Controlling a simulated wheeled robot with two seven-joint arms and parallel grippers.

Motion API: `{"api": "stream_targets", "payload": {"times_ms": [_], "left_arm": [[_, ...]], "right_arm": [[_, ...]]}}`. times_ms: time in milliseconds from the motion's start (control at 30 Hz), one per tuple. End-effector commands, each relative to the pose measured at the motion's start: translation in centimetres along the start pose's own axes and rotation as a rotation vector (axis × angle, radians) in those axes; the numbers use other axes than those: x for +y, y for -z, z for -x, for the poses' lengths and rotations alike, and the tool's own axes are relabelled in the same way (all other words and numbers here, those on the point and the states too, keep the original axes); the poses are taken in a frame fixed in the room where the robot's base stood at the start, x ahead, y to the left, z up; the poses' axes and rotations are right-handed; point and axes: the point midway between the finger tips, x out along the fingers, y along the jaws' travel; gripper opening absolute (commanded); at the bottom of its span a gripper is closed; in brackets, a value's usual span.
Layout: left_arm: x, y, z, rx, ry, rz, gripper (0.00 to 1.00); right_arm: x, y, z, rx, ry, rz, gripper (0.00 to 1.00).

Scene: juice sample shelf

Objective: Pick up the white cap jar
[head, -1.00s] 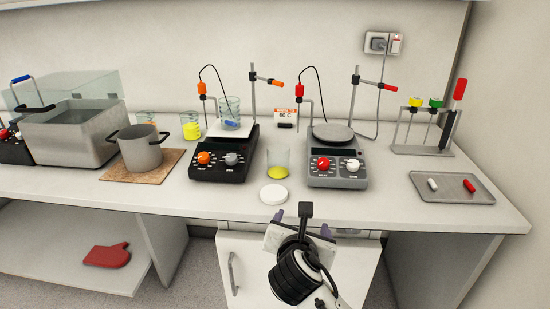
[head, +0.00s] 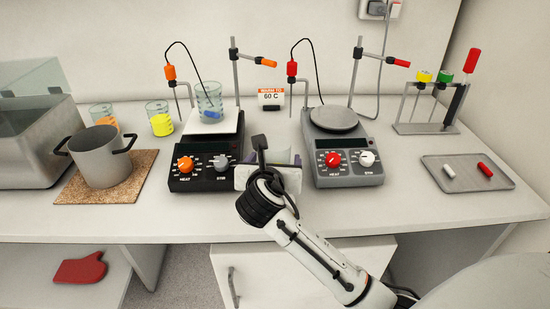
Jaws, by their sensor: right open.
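My right gripper (head: 268,168) is open over the counter, between the two hotplates. It comes in from the lower right and hides most of what lies behind it. Part of a clear glass vessel (head: 281,156) shows just behind the gripper, and its contents are hidden now. The round white cap, seen earlier on the counter in front of this vessel, is hidden behind my gripper and wrist. I cannot tell whether the fingers are around the cap or the vessel, or touch either. My left gripper is not in view.
The black hotplate (head: 186,182) holds a beaker (head: 208,104); the grey hotplate (head: 350,181) is close on the right. A pot (head: 101,163) and beakers stand left. A tray (head: 468,182) and tube rack (head: 425,128) stand right.

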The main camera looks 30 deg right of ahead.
Motion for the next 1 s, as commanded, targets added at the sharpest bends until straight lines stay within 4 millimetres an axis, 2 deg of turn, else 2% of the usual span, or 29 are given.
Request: {"api": "stream_targets", "payload": {"times_ms": [167,400,500,767,1000], "left_arm": [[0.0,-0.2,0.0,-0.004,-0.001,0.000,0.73],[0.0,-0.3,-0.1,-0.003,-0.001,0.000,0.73],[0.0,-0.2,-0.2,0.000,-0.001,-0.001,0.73],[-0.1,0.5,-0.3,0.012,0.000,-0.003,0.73],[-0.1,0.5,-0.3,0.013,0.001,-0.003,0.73]], "right_arm": [[-0.1,-0.2,-1.4,-0.001,0.001,-0.001,0.74],[-0.6,-0.5,-4.8,0.000,0.001,0.000,0.74],[-0.5,-0.5,-5.7,0.001,-0.001,0.000,0.74],[-0.5,-0.5,-5.9,0.000,-0.002,-0.001,0.74],[-0.5,-0.5,-5.8,0.000,-0.002,0.000,0.34]]}}
